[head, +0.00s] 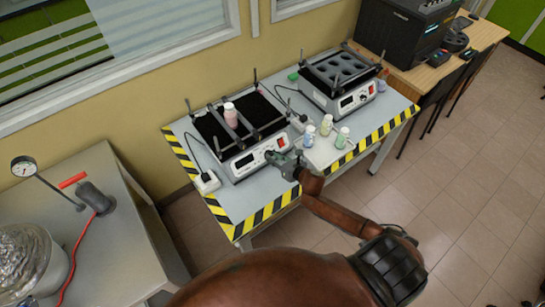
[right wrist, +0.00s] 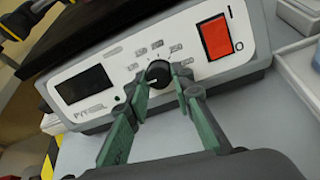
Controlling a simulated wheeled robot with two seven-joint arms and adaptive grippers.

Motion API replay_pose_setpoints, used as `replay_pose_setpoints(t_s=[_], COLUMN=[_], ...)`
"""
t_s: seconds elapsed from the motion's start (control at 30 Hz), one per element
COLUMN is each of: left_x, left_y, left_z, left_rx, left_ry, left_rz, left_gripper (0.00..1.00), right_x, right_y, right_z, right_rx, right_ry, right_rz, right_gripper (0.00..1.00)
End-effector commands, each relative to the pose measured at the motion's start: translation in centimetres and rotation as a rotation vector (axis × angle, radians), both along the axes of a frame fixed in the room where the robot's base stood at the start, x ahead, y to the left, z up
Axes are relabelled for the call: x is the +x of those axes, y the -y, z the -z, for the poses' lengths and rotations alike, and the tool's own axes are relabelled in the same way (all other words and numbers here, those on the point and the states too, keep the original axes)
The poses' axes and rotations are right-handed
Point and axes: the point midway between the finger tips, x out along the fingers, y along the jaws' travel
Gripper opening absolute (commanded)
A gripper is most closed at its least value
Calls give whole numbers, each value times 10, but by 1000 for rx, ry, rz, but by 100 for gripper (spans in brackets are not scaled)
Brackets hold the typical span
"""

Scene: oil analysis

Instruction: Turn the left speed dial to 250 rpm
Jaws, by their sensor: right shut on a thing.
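The left shaker (head: 239,139) stands on the table with a black top, clamp bars and a pink-labelled bottle (head: 231,114) on it. Its front panel shows in the right wrist view with a dark display (right wrist: 85,84), a red power switch (right wrist: 216,37) and the black speed dial (right wrist: 158,73). Numbers ring the dial; its exact setting is too small to read. My right gripper (head: 279,157) is at the front panel, its green fingers on either side of the dial and shut on it in the right wrist view (right wrist: 161,84). My left gripper is not in view.
A second shaker (head: 341,81) with a holed rack stands to the right. Several small bottles (head: 326,125) stand on a white tray between it and the table's front edge. Yellow-black tape (head: 255,220) marks the table edge. A gauge and red-handled tool (head: 96,198) are at left.

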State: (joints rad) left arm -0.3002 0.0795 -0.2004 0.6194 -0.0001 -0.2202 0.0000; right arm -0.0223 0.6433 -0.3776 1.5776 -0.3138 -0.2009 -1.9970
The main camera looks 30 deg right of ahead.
Motion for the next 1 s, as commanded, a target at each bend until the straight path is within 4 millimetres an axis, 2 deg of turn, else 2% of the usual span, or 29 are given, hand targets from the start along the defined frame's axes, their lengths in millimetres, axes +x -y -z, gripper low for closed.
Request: replay_pose_setpoints(t_s=[0.1,0.47,0.67,1.0], left_x=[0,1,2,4], left_y=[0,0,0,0], left_z=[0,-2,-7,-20], left_rx=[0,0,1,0], left_ry=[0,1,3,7], left_rz=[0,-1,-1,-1], left_gripper=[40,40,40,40], right_x=[0,0,-1,-1], right_y=[0,0,0,-1], right_z=[0,0,-1,-1], right_rx=[0,45,150,423], right_ry=[0,-4,-12,-33], right_rz=[0,25,81,227], right_gripper=[0,0,0,0])
